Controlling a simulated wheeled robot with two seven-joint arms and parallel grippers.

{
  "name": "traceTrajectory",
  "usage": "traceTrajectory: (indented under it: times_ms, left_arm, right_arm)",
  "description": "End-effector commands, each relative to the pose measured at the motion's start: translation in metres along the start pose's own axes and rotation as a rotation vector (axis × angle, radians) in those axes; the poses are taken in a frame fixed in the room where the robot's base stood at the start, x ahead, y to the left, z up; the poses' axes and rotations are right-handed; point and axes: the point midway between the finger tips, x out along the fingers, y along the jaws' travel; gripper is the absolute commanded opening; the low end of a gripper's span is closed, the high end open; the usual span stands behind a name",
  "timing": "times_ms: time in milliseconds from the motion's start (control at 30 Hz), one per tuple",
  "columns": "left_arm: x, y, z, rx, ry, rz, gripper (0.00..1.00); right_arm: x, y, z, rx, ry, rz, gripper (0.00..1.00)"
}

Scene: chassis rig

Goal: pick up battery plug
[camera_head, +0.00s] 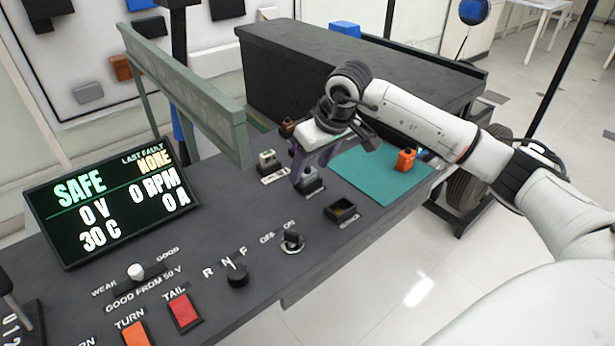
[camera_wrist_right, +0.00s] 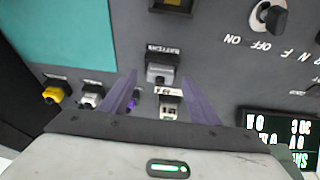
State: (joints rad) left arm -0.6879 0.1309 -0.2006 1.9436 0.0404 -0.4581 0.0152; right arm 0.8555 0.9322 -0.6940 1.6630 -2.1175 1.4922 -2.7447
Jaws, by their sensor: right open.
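A grey connector block (camera_wrist_right: 160,73) under a BATTERY label sits on the dark panel in the right wrist view. In the head view it shows partly behind my right gripper's fingers (camera_head: 312,186). In the wrist view the open fingers (camera_wrist_right: 160,80) point toward the grey block, with nothing visibly held. My left gripper is not in view.
A pale fuse block (camera_wrist_right: 168,108) sits beside the grey block, and a yellow connector (camera_wrist_right: 53,95) lies further left. The teal mat (camera_head: 365,175) has free room. A square dark socket (camera_head: 341,210), knobs and a display (camera_head: 110,205) stand nearby. A green rail (camera_head: 190,95) rises behind.

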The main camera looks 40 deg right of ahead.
Motion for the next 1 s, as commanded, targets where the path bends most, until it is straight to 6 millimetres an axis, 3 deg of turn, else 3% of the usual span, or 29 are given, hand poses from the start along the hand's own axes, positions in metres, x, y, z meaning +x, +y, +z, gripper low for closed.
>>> traceTrajectory:
  times_ms: [100,333,600,867,1000]
  left_arm:
    - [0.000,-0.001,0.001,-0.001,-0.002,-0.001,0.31]
    - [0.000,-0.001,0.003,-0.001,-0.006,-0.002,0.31]
    - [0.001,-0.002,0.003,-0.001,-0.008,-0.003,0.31]
    - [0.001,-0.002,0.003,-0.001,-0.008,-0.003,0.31]
    - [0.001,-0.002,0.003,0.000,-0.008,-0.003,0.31]
  right_arm:
    - [0.010,0.000,0.000,0.001,0.000,0.000,0.56]
    - [0.011,0.000,0.000,0.001,0.001,0.000,0.56]
    - [0.011,0.000,0.000,0.001,0.001,0.000,0.12]
    - [0.009,0.000,-0.001,0.001,0.003,0.000,0.11]
    - [-0.006,0.000,-0.008,0.000,0.006,0.000,0.11]
